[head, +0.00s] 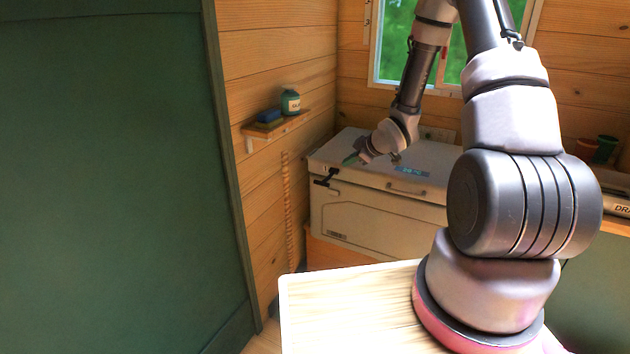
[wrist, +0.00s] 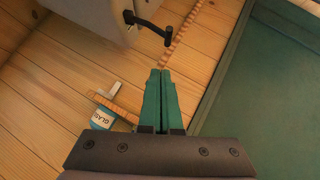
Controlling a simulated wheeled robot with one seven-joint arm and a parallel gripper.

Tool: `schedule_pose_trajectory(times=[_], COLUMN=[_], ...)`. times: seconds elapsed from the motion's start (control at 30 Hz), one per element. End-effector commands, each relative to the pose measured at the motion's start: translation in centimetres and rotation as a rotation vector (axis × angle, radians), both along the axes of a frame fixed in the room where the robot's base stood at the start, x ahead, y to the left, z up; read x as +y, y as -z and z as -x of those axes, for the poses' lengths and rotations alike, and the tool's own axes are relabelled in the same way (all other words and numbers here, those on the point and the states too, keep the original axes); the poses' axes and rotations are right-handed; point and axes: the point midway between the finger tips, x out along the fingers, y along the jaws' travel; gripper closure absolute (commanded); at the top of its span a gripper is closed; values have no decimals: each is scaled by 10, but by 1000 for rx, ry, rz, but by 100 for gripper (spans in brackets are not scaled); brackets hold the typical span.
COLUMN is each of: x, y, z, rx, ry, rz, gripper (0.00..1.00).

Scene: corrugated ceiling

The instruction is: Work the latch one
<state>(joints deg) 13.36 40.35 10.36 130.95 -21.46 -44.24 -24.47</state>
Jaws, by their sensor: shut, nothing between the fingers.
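A white cooler chest (head: 375,216) stands by the back wall with its lid down. A black latch (head: 325,178) sticks out at its left front, just under the lid edge. In the wrist view the latch (wrist: 148,25) shows as a dark bar with a knobbed end, beyond my fingertips. My gripper (head: 350,160) is over the left part of the lid in the head view, above and right of the latch and apart from it. Its green fingers (wrist: 160,75) are pressed together and empty.
A small wall shelf (head: 275,124) holds a green-white jar (head: 290,101) and a blue item (head: 269,115), left of the chest. A thin wooden twisted strip (head: 287,215) runs down the wall below it. A large green panel (head: 110,180) fills the left. A light wooden top (head: 345,308) lies in front.

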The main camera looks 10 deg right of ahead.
Motion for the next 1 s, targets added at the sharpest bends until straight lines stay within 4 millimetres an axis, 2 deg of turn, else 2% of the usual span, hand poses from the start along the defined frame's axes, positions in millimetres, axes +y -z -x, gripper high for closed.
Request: schedule_pose_trajectory(times=[0.03, 0.27, 0.73, 0.9, 1.0], x=[4, 13, 49, 40, 38], y=[8, 22, 81, 103, 110], z=[1, -6, -68, -75, -79], rx=[-4, -20, -18, -18, -19], ry=[-19, -46, -43, -41, -43], rz=[-7, -14, -13, -13, -13], gripper=[100, 100, 100, 100, 100])
